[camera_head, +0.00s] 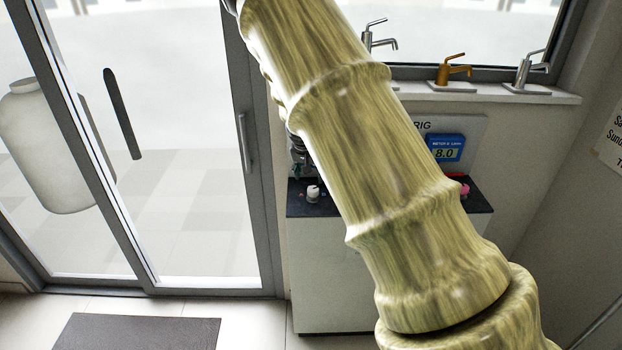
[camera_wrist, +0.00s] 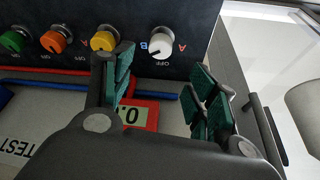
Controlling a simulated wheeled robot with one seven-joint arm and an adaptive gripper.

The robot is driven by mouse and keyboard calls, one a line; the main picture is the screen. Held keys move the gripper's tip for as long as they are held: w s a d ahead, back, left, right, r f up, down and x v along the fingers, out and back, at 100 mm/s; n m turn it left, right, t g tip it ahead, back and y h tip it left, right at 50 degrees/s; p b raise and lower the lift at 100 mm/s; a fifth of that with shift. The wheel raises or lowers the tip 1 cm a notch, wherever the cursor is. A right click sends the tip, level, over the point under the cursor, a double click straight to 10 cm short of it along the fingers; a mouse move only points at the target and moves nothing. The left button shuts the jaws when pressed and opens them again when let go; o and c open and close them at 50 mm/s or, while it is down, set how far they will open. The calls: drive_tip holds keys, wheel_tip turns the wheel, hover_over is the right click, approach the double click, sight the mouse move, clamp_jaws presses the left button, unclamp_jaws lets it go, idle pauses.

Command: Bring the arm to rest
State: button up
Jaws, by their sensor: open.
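My arm (camera_head: 375,150) crosses the head view from the top to the lower right and covers much of the counter behind it. My gripper (camera_wrist: 163,85) shows in the wrist view with its green-padded fingers spread apart and nothing between them. It is open and empty. The fingers are in front of a test rig panel with a row of knobs. A white knob (camera_wrist: 162,46) shows beyond the gap between the fingertips. My gripper cannot be made out in the head view.
In the wrist view are a yellow knob (camera_wrist: 104,41), an orange knob (camera_wrist: 54,41), a green knob (camera_wrist: 14,41) and a red-framed display (camera_wrist: 140,116). In the head view, a blue meter (camera_head: 445,148) is behind my arm, faucets (camera_head: 453,70) line the sill, and glass doors (camera_head: 190,150) stand left.

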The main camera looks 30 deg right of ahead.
drive_tip(key=shift+s+a+r, duration=0.15)
drive_tip(key=shift+r, duration=0.4)
drive_tip(key=shift+f, duration=0.1)
